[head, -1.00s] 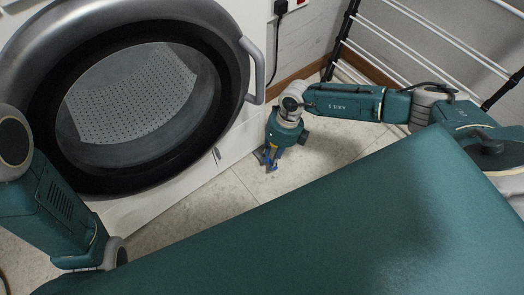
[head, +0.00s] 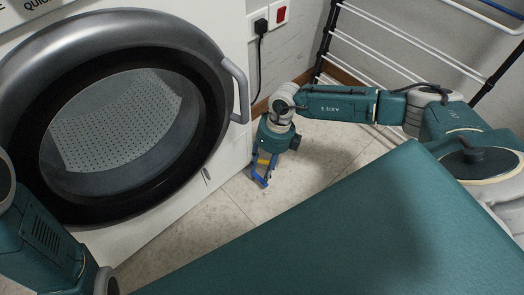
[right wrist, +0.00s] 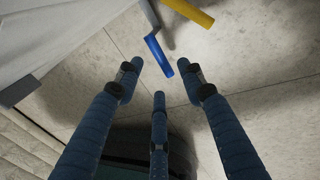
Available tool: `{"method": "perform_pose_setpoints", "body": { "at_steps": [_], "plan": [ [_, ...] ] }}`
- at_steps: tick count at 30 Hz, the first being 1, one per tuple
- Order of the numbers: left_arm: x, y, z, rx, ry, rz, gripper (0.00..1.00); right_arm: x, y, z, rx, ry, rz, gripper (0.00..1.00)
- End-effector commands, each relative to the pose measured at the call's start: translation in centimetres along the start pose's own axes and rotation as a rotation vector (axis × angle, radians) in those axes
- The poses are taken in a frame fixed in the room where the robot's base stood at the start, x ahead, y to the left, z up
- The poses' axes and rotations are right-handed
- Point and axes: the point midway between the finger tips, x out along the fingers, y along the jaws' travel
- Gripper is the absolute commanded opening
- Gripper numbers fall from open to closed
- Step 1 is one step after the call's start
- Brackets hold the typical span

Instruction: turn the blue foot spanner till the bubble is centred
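The blue spanner (right wrist: 160,57) shows in the right wrist view as a short bent bar, its upper end meeting a grey part. It lies just beyond my right gripper's fingertips (right wrist: 165,80), which are spread apart with nothing between them. In the head view my right gripper (head: 262,172) points down at the floor beside the washing machine's (head: 222,150) front right corner. Blue shows there, but I cannot separate spanner from fingers. My left arm enters at the left edge; its gripper is out of the picture. No bubble is visible.
A yellow bar (right wrist: 188,12) lies near the blue one in the right wrist view. A drying rack (head: 400,40) stands against the back wall. A socket with a black plug (head: 260,25) is on the wall. Pale floor (head: 225,210) is clear in front of the machine.

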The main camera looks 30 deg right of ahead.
Motion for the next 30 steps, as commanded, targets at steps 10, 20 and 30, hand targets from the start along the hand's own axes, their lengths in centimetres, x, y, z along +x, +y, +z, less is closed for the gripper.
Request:
{"method": "perform_pose_setpoints", "body": {
  "at_steps": [10, 20, 30],
  "plan": [
    [0.0, 0.0, 0.0, 0.0, 0.0, 0.0, 0.4, -6.5, -0.1, 0.0, 0.0, -0.002, -0.001, 0.39],
    [0.0, 0.0, 0.0, 0.0, 0.0, 0.0, 0.4, -7.6, 0.0, 0.0, 0.0, 0.001, 0.0, 0.39],
    [0.0, 0.0, 0.0, 0.0, 0.0, 0.0, 0.4, -7.6, 0.0, 0.0, 0.0, 0.0, 0.0, 0.39]
  ]
}}
